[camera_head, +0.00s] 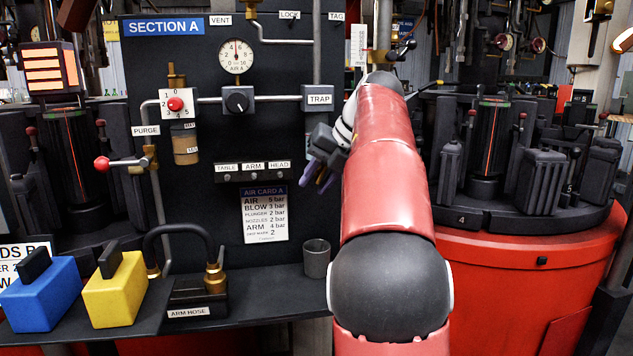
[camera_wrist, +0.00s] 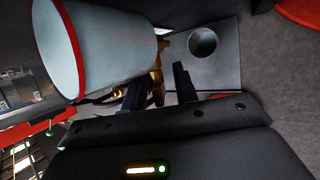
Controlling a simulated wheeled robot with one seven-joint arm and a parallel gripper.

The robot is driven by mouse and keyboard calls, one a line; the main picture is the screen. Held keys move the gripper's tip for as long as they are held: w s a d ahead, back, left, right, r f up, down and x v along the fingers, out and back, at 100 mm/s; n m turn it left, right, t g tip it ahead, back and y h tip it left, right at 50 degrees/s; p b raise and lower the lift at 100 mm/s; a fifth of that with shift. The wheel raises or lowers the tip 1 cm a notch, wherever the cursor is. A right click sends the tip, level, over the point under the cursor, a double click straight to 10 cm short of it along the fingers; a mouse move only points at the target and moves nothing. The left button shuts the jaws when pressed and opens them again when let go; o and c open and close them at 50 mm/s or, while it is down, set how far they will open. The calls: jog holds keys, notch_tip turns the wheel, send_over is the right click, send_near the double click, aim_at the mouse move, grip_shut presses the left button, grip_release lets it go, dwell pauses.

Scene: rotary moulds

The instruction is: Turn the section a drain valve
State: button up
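The Section A panel (camera_head: 220,55) stands at the left in the head view. A block labelled TRAP (camera_head: 319,98) is on its pipe at the right. My gripper (camera_head: 319,177) is below the TRAP block, in front of the panel and partly hidden by my arm.
A grey cup (camera_head: 316,258) stands on the shelf below my gripper; it shows in the wrist view (camera_wrist: 203,42). A hose on the ARM HOSE stand (camera_head: 196,300) is left of it. A red-knobbed PURGE lever (camera_head: 103,163) sticks out at left. A red-based machine (camera_head: 500,262) is at right.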

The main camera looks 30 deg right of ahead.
aim_at(326, 168)
jog(key=v, duration=0.7)
jog(key=shift+s, duration=0.15)
jog(key=shift+d, duration=0.1)
